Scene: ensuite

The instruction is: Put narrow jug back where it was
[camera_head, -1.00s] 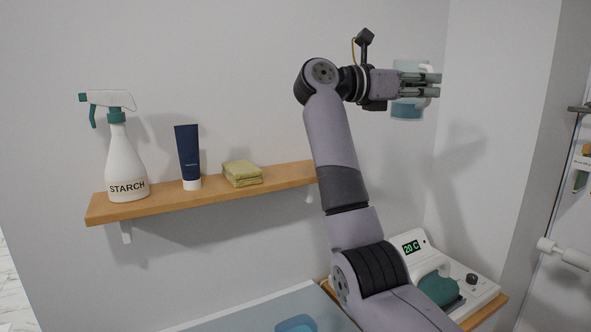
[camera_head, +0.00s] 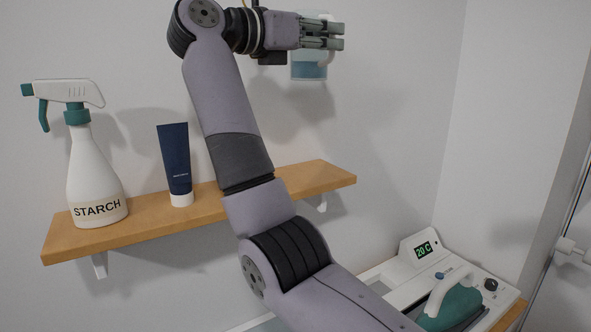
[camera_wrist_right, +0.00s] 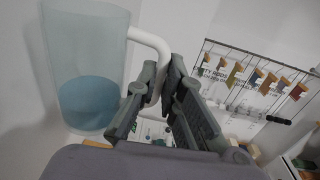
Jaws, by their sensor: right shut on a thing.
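The narrow jug (camera_head: 309,69) is a clear tall vessel with blue liquid in its lower part and a white handle. The jug looks about upright. In the head view the fingers cover part of it. My left gripper is not in view.
On the shelf stand a starch spray bottle (camera_head: 95,185) and a dark blue tube (camera_head: 174,160). The shelf's right end is bare. A steam iron station with a teal iron (camera_head: 452,307) sits below at the right.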

